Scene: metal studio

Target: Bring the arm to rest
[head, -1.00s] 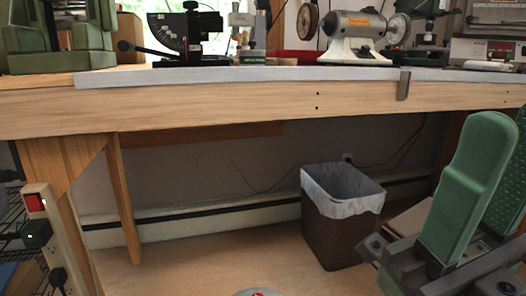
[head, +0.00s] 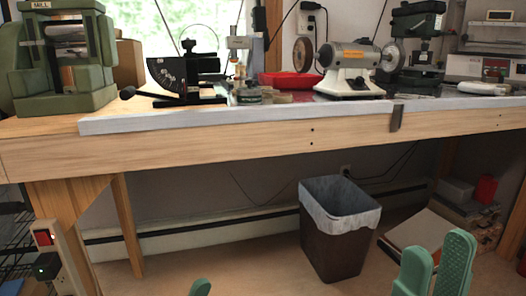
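My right gripper (head: 436,250) is at the bottom right of the head view, in front of the bench and low. Its two green fingers stand upright and apart, with the ribbed inner pad of one showing. I see nothing between them, so it is open and empty. Of my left gripper (head: 200,288) only one green fingertip shows at the bottom edge. The rest is out of frame, so its opening cannot be told.
A wooden workbench (head: 215,142) spans the view, bearing a green machine (head: 62,75), a bench grinder (head: 350,68) and a red tray (head: 290,84). Below stand a lined waste bin (head: 335,245) and, at right, stacked boxes (head: 470,210). Floor left of the bin is clear.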

